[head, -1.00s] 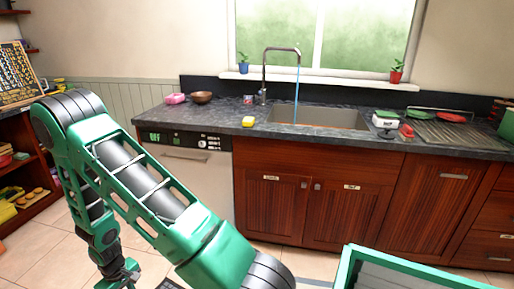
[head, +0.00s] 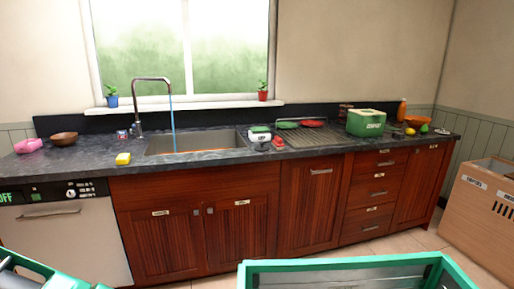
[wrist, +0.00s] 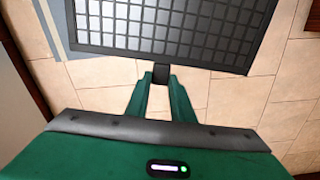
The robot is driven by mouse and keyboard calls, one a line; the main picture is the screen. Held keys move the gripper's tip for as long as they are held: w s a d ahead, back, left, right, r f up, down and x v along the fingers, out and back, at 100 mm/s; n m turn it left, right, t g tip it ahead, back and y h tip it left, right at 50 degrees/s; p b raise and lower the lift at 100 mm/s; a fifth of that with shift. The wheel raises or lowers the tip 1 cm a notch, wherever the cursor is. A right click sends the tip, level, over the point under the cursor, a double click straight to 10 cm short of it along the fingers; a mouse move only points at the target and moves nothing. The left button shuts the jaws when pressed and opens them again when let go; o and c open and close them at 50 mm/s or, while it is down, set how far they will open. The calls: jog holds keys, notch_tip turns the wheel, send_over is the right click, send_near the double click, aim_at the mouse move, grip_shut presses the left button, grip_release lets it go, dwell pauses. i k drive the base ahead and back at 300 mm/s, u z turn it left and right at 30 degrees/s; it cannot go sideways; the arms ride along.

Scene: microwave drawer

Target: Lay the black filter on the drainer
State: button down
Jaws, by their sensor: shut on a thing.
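In the wrist view my gripper (wrist: 161,84) is shut on the short tab of the black filter (wrist: 165,25), a flat dark panel with a grid of square cells. The filter is held over the tiled floor, and its far edge is cut off by the frame. The drainer (head: 314,137) is the ribbed metal area on the counter, right of the sink in the head view. A green dish and a red dish sit at its back edge.
The sink (head: 195,142) has a running tap (head: 152,80). A white and green device (head: 260,134) and a red item (head: 278,142) stand left of the drainer, and a green box (head: 366,123) to its right. A cardboard box (head: 480,205) stands at the right. Tiled floor lies before the cabinets.

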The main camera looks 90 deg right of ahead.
aim_at(314, 136)
jog(key=k, duration=1.7)
